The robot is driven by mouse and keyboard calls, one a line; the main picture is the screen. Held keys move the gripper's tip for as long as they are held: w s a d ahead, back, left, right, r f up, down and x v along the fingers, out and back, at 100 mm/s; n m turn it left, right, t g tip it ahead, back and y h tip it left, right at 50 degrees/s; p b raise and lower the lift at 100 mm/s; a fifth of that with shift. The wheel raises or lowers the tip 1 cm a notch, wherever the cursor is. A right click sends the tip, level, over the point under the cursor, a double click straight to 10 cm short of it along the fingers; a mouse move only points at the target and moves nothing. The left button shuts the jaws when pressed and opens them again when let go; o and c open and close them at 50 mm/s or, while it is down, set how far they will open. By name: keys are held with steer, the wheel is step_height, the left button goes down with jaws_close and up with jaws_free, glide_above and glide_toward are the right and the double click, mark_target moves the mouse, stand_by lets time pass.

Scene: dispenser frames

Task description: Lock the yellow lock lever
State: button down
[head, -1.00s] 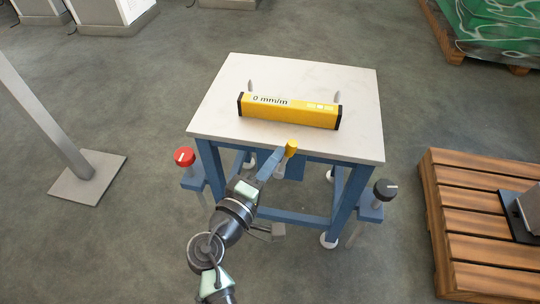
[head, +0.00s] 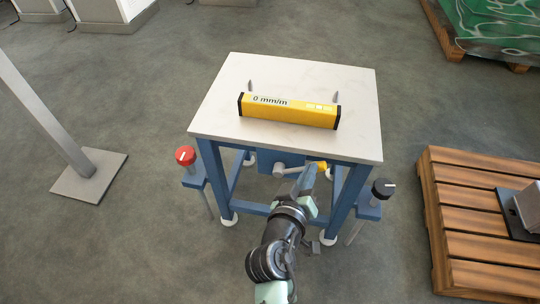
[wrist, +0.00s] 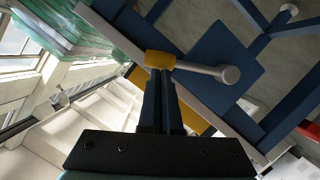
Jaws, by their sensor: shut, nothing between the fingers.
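The lock lever is a grey rod with a yellow grip (head: 321,165), mounted on a blue plate (head: 270,158) under the table's front edge. It lies nearly level, pointing right from its round grey pivot (head: 279,170). In the wrist view the yellow grip (wrist: 159,60) sits right at the fingertips, with the grey rod (wrist: 200,70) running right to the pivot. My gripper (head: 312,166) is shut and empty, its tips against or very near the yellow grip; I cannot tell whether they touch. The fingers hide part of the grip.
The white-topped table (head: 220,115) carries a yellow level bar (head: 290,110) reading "0 mm/m". A red knob (head: 185,156) stands at its left and a black knob (head: 383,188) at its right. A wooden pallet (head: 460,225) lies at the right. Floor at the left front is clear.

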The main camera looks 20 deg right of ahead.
steer(key=shift+s+d+f+m+t+y+b, duration=0.15)
steer(key=shift+s+d+f+m+y, duration=0.15)
steer(key=shift+f+m, duration=0.35)
steer(key=shift+s+d+f+m+t+y+b, duration=0.15)
steer(key=shift+d+f+m+y, duration=0.2)
steer(key=shift+f, duration=0.45)
steer(key=shift+s+d+f+m+t+y+b, duration=0.1)
steer(key=shift+s+d+f+m+y, duration=0.25)
steer(key=shift+f+m, duration=0.3)
steer(key=shift+w+f, duration=0.1)
